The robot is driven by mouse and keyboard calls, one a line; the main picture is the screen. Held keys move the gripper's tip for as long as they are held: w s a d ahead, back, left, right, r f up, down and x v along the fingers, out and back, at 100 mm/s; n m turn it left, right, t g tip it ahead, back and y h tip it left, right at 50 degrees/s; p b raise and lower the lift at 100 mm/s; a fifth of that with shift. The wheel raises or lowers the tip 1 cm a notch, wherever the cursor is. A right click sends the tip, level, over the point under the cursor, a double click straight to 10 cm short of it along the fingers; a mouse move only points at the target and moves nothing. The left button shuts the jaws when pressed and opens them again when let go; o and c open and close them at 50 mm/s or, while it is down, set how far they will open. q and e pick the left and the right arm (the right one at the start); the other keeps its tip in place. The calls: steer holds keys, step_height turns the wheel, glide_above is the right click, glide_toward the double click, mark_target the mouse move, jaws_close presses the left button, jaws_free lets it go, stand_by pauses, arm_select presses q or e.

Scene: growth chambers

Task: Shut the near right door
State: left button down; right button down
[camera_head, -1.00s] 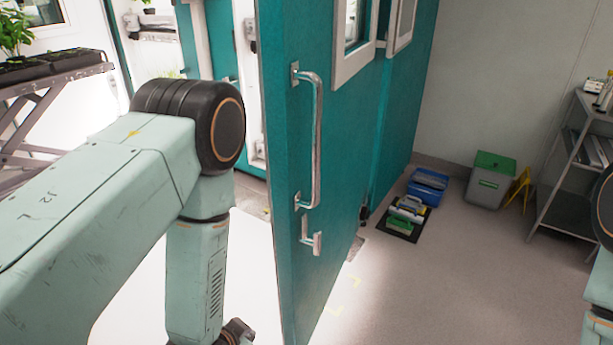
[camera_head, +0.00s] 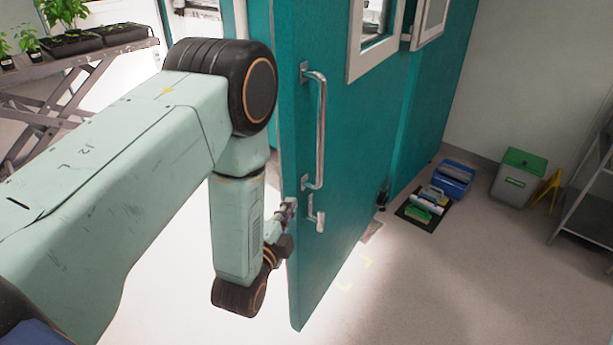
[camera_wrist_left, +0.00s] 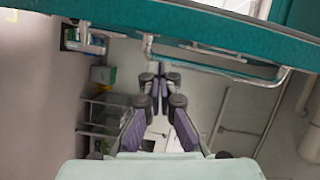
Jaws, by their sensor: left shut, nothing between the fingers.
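The teal door (camera_head: 345,150) stands open, its free edge towards me and a bright opening to its left. It has a long vertical pull handle (camera_head: 320,130) and a small lever (camera_head: 316,213) below. My left gripper (camera_head: 285,212) is beside the door's free edge at about lever height, partly hidden behind my wrist; contact cannot be told. In the left wrist view my left gripper (camera_wrist_left: 159,72) is shut and empty. The door (camera_wrist_left: 230,35), pull handle (camera_wrist_left: 215,63) and lever (camera_wrist_left: 84,42) cross the upper part there. My right gripper is not in view.
A cart with potted plants (camera_head: 65,15) stands at the left. Beyond the door, a blue crate (camera_head: 455,178), a dark mat (camera_head: 412,214) with cleaning items, a green-lidded bin (camera_head: 518,178) and a grey shelf (camera_head: 590,195) stand along the wall.

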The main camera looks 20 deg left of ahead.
arm_select(q)
steer(key=r+m, duration=0.1)
steer(key=m+t, duration=0.1)
glide_toward(304, 174)
steer(key=w+r, duration=0.2)
steer(key=w, duration=0.1)
steer(key=w+d, duration=0.1)
steer(key=w, duration=0.1)
steer(key=shift+r+p, duration=0.35)
steer(key=shift+r, duration=0.05)
steer(key=shift+w+r, duration=0.1)
steer(key=shift+w, duration=0.35)
steer(key=shift+w+a, duration=0.15)
steer(key=shift+a, duration=0.1)
steer(key=shift+w, duration=0.1)
steer(key=shift+d, duration=0.1)
steer(key=shift+d, duration=0.1)
